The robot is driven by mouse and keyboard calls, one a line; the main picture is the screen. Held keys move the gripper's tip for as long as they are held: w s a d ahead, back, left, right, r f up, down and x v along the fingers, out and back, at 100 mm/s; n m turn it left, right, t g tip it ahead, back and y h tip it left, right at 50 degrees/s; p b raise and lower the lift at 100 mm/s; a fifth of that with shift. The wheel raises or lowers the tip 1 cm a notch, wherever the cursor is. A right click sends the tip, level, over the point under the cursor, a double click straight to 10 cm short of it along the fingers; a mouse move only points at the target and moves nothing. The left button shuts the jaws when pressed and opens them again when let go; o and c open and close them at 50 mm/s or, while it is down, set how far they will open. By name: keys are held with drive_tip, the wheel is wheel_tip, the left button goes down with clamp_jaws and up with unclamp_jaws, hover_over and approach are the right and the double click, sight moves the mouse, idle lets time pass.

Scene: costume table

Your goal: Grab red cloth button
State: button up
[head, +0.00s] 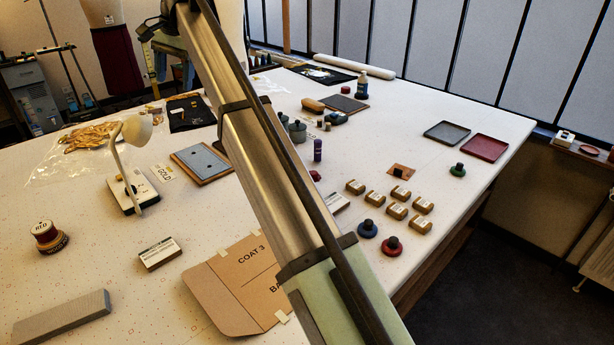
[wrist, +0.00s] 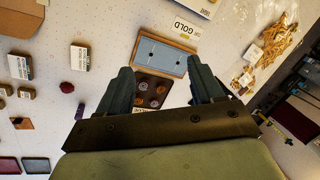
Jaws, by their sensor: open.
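A small dark red round piece (wrist: 66,87), which looks like the red cloth button, lies on the white table to the left of my gripper in the wrist view.
A red-based knobbed piece (head: 391,247) and a blue one (head: 367,229) stand near several small labelled wooden blocks (head: 397,211). A white lamp (head: 132,160) stands at left.

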drive_tip(key=w+d+m+t, duration=0.1)
drive_tip(key=w+d+m, duration=0.2)
drive_tip(key=d+m, duration=1.25)
drive_tip(key=w+d+m+t, duration=0.1)
drive_tip(key=w+d+m, duration=0.4)
drive_tip(key=d, duration=1.9)
drive_tip(key=m, duration=0.2)
approach(314, 173)
drive_tip(key=f, duration=0.2)
drive_tip(key=shift+w+a+f+y, duration=0.15)
drive_tip(key=shift+w+f+y, duration=0.1)
drive_tip(key=shift+y, duration=0.15)
drive_tip(key=shift+x, duration=3.1)
drive_tip(key=shift+w, duration=0.15)
drive_tip(key=c, duration=1.1)
